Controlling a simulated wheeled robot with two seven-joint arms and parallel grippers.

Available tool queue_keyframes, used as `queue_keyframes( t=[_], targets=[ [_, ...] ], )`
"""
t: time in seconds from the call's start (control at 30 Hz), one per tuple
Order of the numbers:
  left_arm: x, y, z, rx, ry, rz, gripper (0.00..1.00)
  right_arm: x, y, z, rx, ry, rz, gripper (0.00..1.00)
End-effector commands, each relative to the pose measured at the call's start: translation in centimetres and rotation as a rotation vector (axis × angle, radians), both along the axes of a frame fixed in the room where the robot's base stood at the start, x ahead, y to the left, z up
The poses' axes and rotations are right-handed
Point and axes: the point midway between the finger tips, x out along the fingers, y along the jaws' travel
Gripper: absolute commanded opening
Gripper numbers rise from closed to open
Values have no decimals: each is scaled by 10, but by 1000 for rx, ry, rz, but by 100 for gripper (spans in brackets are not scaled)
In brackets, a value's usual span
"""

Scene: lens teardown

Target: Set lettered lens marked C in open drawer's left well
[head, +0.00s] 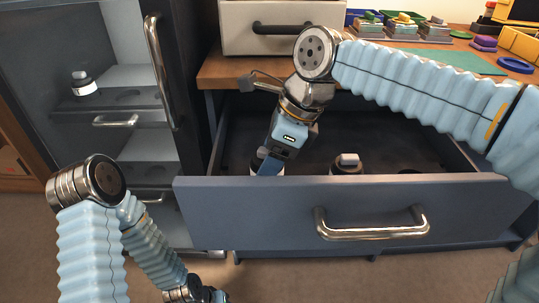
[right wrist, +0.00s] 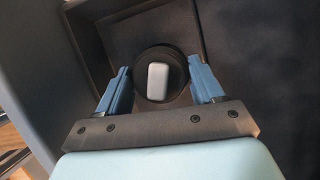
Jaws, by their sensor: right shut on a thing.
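My right gripper (head: 266,166) reaches down into the left part of the open drawer (head: 265,213). In the right wrist view the right gripper (right wrist: 159,68) has its fingers shut on the sides of a dark round lens (right wrist: 142,87) with a pale block on top. The lens sits in a corner area between drawer walls; the head view shows only a little of it behind the front panel, so I cannot tell how it is seated. No letter is readable. A second lens (head: 347,165) stands mid-drawer. My left gripper (head: 206,295) is at the bottom edge, fingers not clear.
A dark round well (head: 409,171) shows at the drawer's right. Another lens (head: 84,86) stands on a shelf of the open cabinet at left. The worktop above holds a beige drawer box (head: 283,30), a green mat (head: 455,61) and small coloured parts.

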Motion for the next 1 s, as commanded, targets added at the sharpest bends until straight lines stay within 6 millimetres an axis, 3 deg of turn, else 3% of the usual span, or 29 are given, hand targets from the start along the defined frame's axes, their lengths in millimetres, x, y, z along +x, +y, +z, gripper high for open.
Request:
queue_keyframes(
  t=[0.63,0.67,0.7,0.83,1.0],
  targets=[
    [0,0,-9,0,0,0,45,0,0,-15,2,-2,-1,36],
    [0,0,-9,0,0,0,45,0,0,-15,2,-2,-1,68],
    [0,0,-8,0,0,0,45,0,0,-14,2,-2,-1,74],
    [0,0,-8,0,0,0,45,0,0,-15,2,-1,0,94],
    [0,0,-8,0,0,0,45,0,0,-15,1,-1,0,96]
  ],
)
